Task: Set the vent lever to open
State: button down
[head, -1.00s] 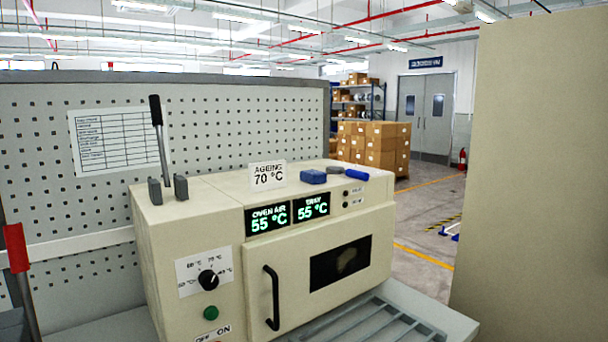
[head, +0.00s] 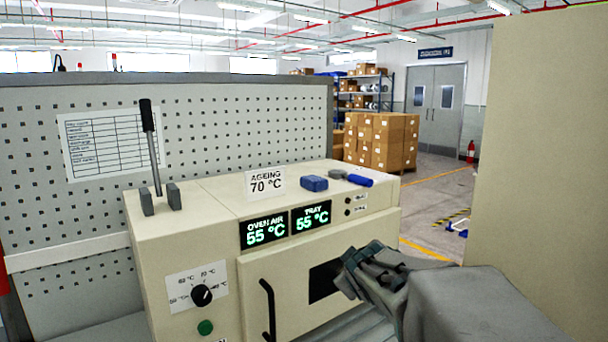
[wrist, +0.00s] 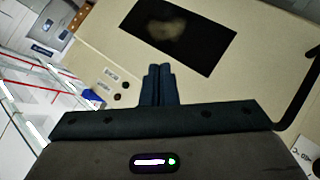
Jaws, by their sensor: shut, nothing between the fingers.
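The vent lever (head: 150,145) stands on the top left of the cream oven in the head view. It is a metal rod with a black grip, leaning slightly left, its foot between two dark grey blocks (head: 173,195). Any open or closed marking for it cannot be read. My gripper (head: 345,272) is in front of the oven door window at the right, well apart from the lever. In the wrist view its fingers (wrist: 158,72) are together and empty, pointing at the door face near the dark window (wrist: 180,35).
The oven displays (head: 289,225) read 55 °C for oven air and tray. A card (head: 265,183) reads ageing 70 °C. A blue block (head: 314,183) and a blue-handled tool (head: 352,178) lie on top. The black door handle (head: 268,308), a dial (head: 201,295) and a green button (head: 205,327) are on the front.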

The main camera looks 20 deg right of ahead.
aim_at(358, 182)
jog(key=w+d+r+n+t+y+p, duration=0.3)
jog(key=w+d+r+n+t+y, duration=0.35)
jog(key=w+r+n, duration=0.5)
jog(key=w+d+p, duration=0.2)
jog(key=w+p, duration=0.2)
jog(key=w, duration=0.6)
jog(key=shift+d+h+p, duration=0.3)
jog(key=shift+d+h, duration=0.05)
jog(key=shift+d, duration=0.05)
jog(key=shift+r+n+g, duration=0.1)
jog(key=shift+n+g, duration=0.15)
